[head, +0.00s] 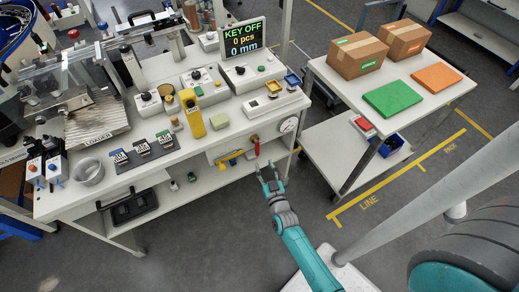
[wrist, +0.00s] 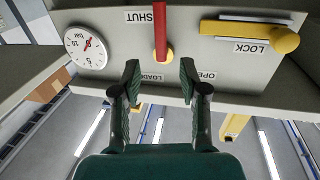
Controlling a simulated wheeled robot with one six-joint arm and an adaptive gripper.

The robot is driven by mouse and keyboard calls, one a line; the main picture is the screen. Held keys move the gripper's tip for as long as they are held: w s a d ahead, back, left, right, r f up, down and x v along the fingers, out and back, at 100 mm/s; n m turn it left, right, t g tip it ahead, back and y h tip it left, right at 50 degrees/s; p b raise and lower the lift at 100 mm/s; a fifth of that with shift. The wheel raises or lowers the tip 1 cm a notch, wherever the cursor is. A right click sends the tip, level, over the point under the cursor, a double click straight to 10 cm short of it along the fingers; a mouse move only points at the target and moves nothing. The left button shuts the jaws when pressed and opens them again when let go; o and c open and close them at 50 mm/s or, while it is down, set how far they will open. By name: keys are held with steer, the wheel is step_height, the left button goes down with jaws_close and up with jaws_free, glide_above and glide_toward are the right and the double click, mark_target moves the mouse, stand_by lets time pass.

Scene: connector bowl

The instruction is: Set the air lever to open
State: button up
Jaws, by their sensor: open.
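The air lever is a red handle (wrist: 162,28) with a brass-coloured end, on the pale front panel of the bench. In the head view the lever (head: 257,149) hangs down from its pivot. In the wrist view, which is upside down, it lies beside the SHUT label (wrist: 146,15). The OPEN label (wrist: 207,76) is on the other side of the pivot. My gripper (wrist: 160,80) is open and empty, its fingers spread on either side of the lever's line and short of it. In the head view my gripper (head: 269,168) is just in front of the panel.
A round gauge (wrist: 87,46) sits on one side of the lever, and a yellow LOCK handle (wrist: 285,40) on the other. The bench top (head: 215,135) above holds several devices. A side table (head: 440,90) with boxes stands right. Floor in front is clear.

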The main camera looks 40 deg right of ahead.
mark_target(258, 149)
steer(key=x, duration=0.8)
steer(key=shift+w+d, duration=0.15)
steer(key=shift+w, duration=0.2)
jaws_close()
